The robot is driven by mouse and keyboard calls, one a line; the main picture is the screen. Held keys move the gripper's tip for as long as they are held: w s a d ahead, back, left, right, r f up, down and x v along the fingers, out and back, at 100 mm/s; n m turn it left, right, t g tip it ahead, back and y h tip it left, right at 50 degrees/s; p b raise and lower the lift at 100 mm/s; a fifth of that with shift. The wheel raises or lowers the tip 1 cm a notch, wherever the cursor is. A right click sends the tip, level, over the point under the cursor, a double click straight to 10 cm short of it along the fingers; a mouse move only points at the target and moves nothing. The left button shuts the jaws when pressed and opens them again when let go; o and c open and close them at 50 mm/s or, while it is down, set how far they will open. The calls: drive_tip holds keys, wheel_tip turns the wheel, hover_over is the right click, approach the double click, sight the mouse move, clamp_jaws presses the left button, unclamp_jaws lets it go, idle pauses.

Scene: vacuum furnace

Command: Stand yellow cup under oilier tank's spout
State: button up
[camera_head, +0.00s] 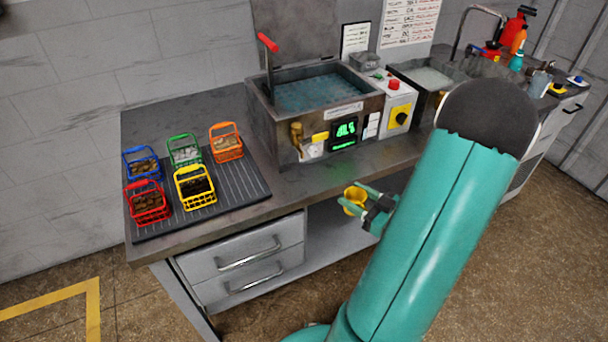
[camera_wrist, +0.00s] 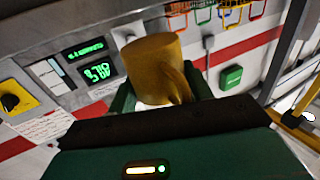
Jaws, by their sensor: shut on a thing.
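The yellow cup (camera_head: 355,200) is held in my gripper (camera_head: 368,197), in front of the bench edge and a little below its top. In the wrist view the cup (camera_wrist: 150,66) sits between the green fingers (camera_wrist: 160,98), its handle toward the camera. A grey tank (camera_head: 262,106) holding bluish liquid stands on the bench, with a brass spout (camera_head: 297,132) low on its front. The cup is apart from this spout, below and to its right. A second basin (camera_head: 425,76) stands farther right, its front partly hidden by my arm. I cannot tell which liquid is oilier.
Several coloured baskets stand on a dark ribbed mat (camera_head: 240,196) at the left. Drawers (camera_head: 245,262) are below. Bottles (camera_head: 518,45) stand at the far right.

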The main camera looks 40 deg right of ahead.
drive_tip(key=w, duration=0.5)
drive_tip(key=w+a, duration=0.1)
drive_tip(key=w, duration=0.8)
drive_tip(key=shift+w+a, duration=0.25)
drive_tip(key=shift+w, duration=0.15)
drive_tip(key=w, duration=0.1)
drive_tip(key=w+f, duration=0.1)
drive_tip(key=w, duration=0.1)
drive_tip(key=shift+w+a, duration=0.15)
drive_tip(key=shift+f, duration=0.3)
drive_tip(key=shift+f, duration=0.15)
drive_tip(key=o, duration=0.8)
